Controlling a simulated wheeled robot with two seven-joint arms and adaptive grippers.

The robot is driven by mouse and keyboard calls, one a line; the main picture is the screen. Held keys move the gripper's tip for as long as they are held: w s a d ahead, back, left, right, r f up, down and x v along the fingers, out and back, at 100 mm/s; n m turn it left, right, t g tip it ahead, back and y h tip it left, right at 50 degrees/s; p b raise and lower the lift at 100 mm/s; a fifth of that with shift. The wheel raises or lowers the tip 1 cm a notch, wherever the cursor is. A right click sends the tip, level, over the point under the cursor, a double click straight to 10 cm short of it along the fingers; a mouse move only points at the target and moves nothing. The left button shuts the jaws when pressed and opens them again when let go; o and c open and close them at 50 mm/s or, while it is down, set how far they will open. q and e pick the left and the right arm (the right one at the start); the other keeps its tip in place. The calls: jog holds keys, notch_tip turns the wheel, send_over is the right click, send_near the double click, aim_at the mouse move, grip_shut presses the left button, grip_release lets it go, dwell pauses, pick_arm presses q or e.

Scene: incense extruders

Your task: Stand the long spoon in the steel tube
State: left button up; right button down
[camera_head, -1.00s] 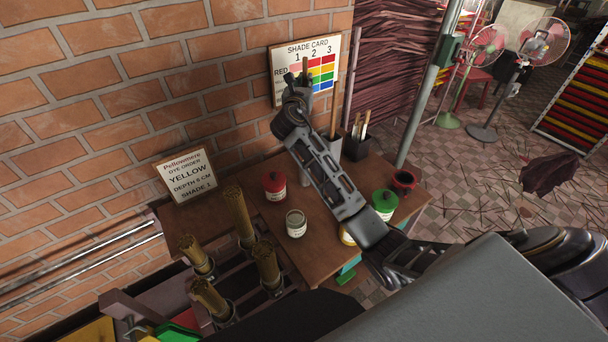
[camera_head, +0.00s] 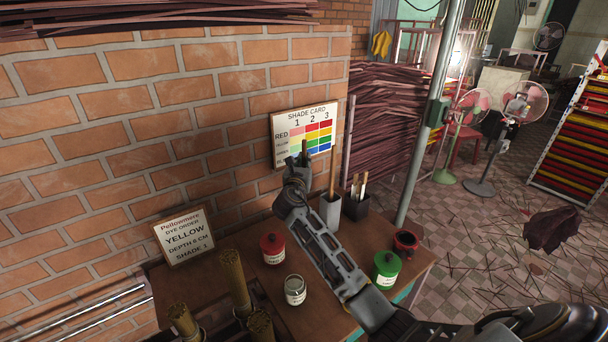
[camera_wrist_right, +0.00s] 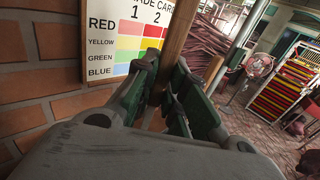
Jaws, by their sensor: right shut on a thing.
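My right gripper (camera_head: 301,166) is raised in front of the wall, left of the steel tube and higher in the picture. It is shut on a brown wooden handle, seemingly the long spoon (camera_head: 304,147). The handle runs upright, slightly tilted, between the fingers (camera_wrist_right: 162,98) in the right wrist view, where the spoon (camera_wrist_right: 179,40) rises out of the top. Its lower end is hidden by the gripper. The grey steel tube (camera_head: 330,213) stands on the table beyond my right forearm; a wooden stick (camera_head: 333,170) rises at its mouth. My left gripper is out of view.
A black holder (camera_head: 356,208) with light-tipped tools stands right of the tube. A red jar (camera_head: 272,248), an open glass jar (camera_head: 295,290), a green jar (camera_head: 387,268) and a dark red pot (camera_head: 405,243) stand on the table. A shade card (camera_head: 305,133) hangs behind.

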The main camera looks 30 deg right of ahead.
jog(key=shift+f, duration=2.9)
jog(key=c, duration=1.5)
grip_release()
jog(key=shift+o, duration=0.2)
jog(key=shift+r, duration=0.15)
jog(key=b+v, duration=0.1)
jog(key=v, duration=1.1)
jog(key=shift+r, duration=0.45)
jog(key=shift+f, duration=0.1)
